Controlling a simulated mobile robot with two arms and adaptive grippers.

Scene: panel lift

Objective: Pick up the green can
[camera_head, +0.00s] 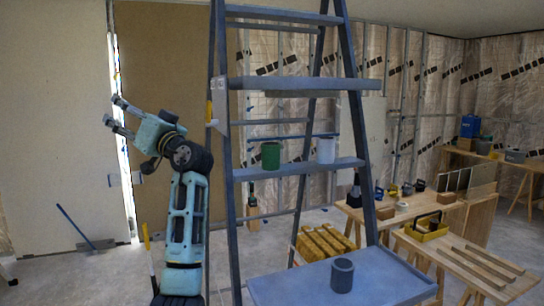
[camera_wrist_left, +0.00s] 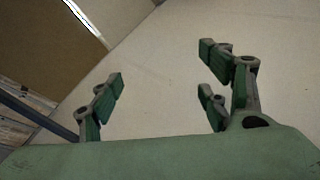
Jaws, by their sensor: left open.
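The green can (camera_head: 271,155) stands upright on a middle step of the blue-grey ladder (camera_head: 300,168), at its left part. A white can (camera_head: 325,150) stands on the same step to its right. A dark grey can (camera_head: 342,275) stands on the wide bottom platform. My left gripper (camera_head: 112,112) is raised to the left of the ladder, pointing up and left, away from the green can. Its fingers are spread and empty in the left wrist view (camera_wrist_left: 160,100), facing a bare pale surface. The green can is not in that wrist view. My right gripper is not in view.
The ladder's left rail (camera_head: 222,150) stands between my left arm and the green can. Workbenches with a yellow toolbox (camera_head: 426,228), blocks and planks are at the right. Yellow stacked pieces (camera_head: 323,243) lie behind the ladder. A broom (camera_head: 78,228) is at the left wall.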

